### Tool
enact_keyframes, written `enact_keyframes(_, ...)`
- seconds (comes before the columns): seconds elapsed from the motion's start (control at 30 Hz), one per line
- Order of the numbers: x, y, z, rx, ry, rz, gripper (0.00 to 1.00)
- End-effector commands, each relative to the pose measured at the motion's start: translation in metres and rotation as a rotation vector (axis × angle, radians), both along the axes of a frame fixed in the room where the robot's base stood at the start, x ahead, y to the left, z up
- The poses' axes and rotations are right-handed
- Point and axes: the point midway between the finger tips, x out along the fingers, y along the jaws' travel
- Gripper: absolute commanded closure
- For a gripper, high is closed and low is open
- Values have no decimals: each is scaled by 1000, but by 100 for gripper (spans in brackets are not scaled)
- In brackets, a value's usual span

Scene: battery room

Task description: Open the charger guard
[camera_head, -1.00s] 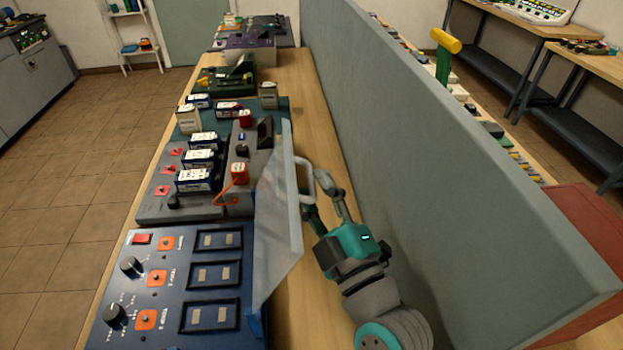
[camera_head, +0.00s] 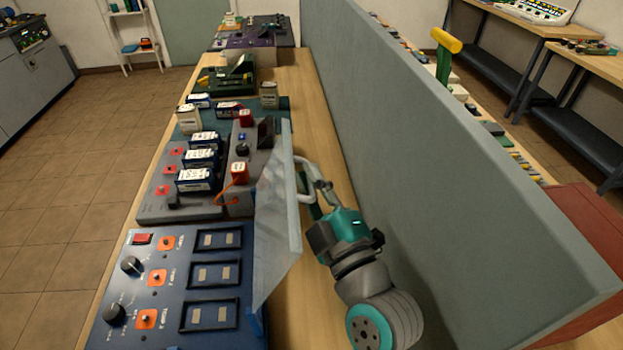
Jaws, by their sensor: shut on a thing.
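The charger guard (camera_head: 277,225) is a clear, greyish panel. It stands raised and roughly upright along the right edge of the blue charger panel (camera_head: 172,240), whose three framed slots are uncovered. A pale loop handle (camera_head: 299,163) is on the guard's right face. My gripper (camera_head: 312,183) is to the right of the guard, shut on this handle. The exact finger contact is small and partly hidden by the handle and my wrist.
A tall grey partition (camera_head: 430,160) runs close along the right of my arm. Left of the guard, a grey unit (camera_head: 155,207) holds several blue-and-white batteries. A strip of bare wooden table (camera_head: 293,320) lies between guard and partition.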

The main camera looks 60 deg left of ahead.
Motion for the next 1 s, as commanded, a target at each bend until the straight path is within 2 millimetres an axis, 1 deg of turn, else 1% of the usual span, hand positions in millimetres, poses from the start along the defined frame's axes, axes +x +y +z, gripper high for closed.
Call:
enact_keyframes(0.13, -16, 9, 12, -49, -100, 4, 100)
enact_keyframes(0.27, -28, 15, 19, -90, -176, 3, 100)
enact_keyframes(0.57, -30, 16, 19, -102, -194, 2, 100)
enact_keyframes(0.6, -30, 16, 19, -102, -194, 2, 86)
enact_keyframes(0.7, -30, 16, 19, -102, -194, 2, 63)
enact_keyframes(1.0, -30, 15, 19, -102, -194, 1, 63)
